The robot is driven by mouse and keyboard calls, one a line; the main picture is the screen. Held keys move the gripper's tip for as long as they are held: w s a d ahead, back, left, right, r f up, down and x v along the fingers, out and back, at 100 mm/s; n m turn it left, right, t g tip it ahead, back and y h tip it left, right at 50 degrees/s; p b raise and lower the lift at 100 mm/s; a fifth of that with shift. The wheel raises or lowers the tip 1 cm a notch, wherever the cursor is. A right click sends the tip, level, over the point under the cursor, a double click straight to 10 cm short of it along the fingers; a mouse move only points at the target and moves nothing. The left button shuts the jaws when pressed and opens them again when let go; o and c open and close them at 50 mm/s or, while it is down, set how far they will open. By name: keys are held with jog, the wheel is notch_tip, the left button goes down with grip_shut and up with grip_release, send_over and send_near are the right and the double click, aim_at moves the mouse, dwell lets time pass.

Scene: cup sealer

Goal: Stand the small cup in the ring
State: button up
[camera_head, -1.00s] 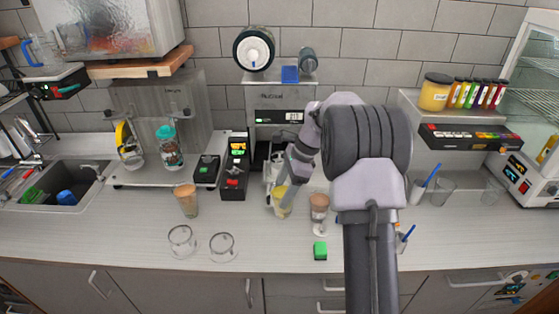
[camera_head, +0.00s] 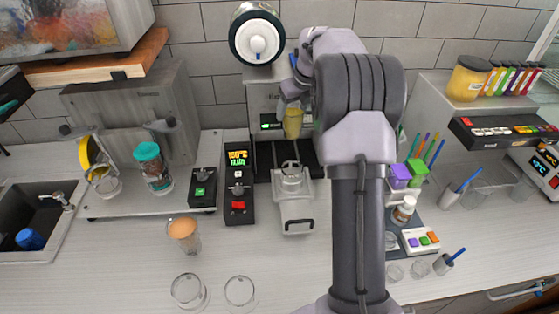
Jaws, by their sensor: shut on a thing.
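The small cup (camera_head: 293,124), yellow, is held up in front of the cup sealer (camera_head: 258,95). My gripper (camera_head: 291,102) is above it and shut on it; my arm partly hides the sealer. The cup looks about upright and clear of the surfaces below. The ring (camera_head: 291,172) is on the sealer's pulled-out tray (camera_head: 296,212), below the cup in the picture. The cup is apart from the ring. The fingertips are small and hard to make out.
A tall cup with orange-brown content (camera_head: 184,236) stands on the counter left of the tray. Two clear glasses (camera_head: 188,290) (camera_head: 240,291) are nearer the front. A black control box (camera_head: 238,190) stands left of the tray. My arm covers the counter to the right.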

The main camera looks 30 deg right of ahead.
aim_at(297, 130)
jog(key=f, duration=0.2)
jog(key=s+f, duration=0.1)
jog(key=f, duration=0.5)
jog(key=shift+s+f+b, duration=0.15)
jog(key=shift+s+b, duration=0.2)
jog(key=shift+b, duration=0.05)
jog(key=f, duration=0.5)
jog(key=f+b, duration=0.1)
jog(key=f, duration=0.3)
jog(key=shift+w+f, duration=0.2)
jog(key=shift+f, duration=0.15)
jog(key=o, duration=1.7)
jog(key=shift+c, duration=0.2)
jog(key=shift+r, duration=0.1)
